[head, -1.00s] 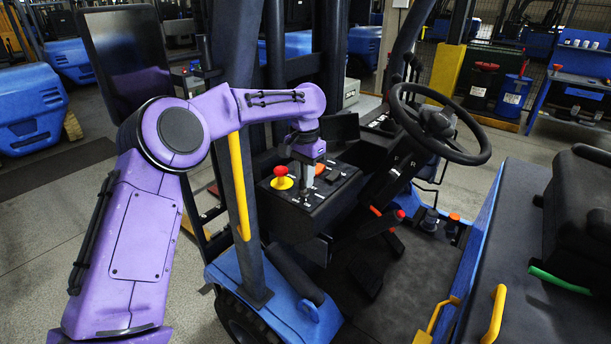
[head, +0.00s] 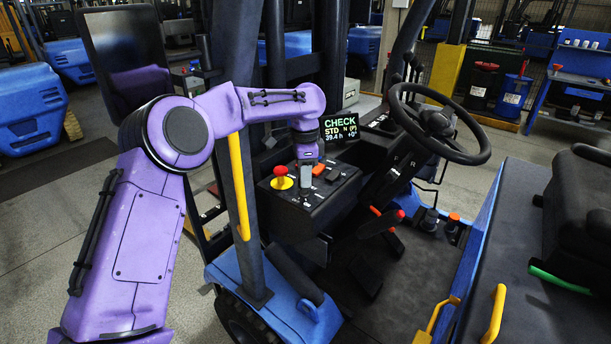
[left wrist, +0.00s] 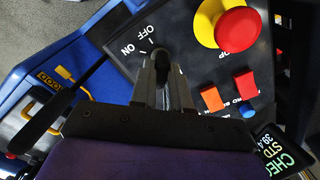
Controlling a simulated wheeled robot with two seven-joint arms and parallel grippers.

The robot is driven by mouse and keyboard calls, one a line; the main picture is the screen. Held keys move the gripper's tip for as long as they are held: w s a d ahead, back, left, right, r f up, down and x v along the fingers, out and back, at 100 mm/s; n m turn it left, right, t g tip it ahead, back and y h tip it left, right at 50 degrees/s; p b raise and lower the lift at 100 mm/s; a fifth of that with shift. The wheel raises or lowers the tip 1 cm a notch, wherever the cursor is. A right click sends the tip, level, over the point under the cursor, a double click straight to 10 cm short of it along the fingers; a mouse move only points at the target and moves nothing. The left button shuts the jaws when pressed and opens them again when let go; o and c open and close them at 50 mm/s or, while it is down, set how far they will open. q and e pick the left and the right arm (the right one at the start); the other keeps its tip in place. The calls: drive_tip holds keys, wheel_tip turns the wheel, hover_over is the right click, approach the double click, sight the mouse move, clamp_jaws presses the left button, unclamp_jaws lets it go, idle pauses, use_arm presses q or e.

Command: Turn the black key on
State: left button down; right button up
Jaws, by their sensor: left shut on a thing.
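The black key (left wrist: 161,57) stands on the black control panel (left wrist: 185,30), beside the white OFF and ON marks, in the left wrist view. My left gripper (left wrist: 162,68) is shut on the key, with a finger on each side of it. In the head view my left gripper (head: 306,192) reaches down onto the panel from above and hides the key. The display (head: 341,131) behind the panel is lit and reads CHECK, STD, N (P) and 39.4 h. I cannot tell exactly which mark the key points to. My right gripper is not in view.
A red stop button (head: 281,171) on a yellow base sits just left of the gripper. Orange-red and dark switches (left wrist: 212,99) lie close by on the panel. A yellow grab bar (head: 239,185) and post stand beside my arm. The steering wheel (head: 440,125) is to the right.

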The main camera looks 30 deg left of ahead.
use_arm(q)
drive_tip(key=shift+m, duration=0.3)
drive_tip(key=c, duration=1.1)
unclamp_jaws()
wheel_tip(320, 180, up, 11)
drive_tip(key=shift+f, duration=0.2)
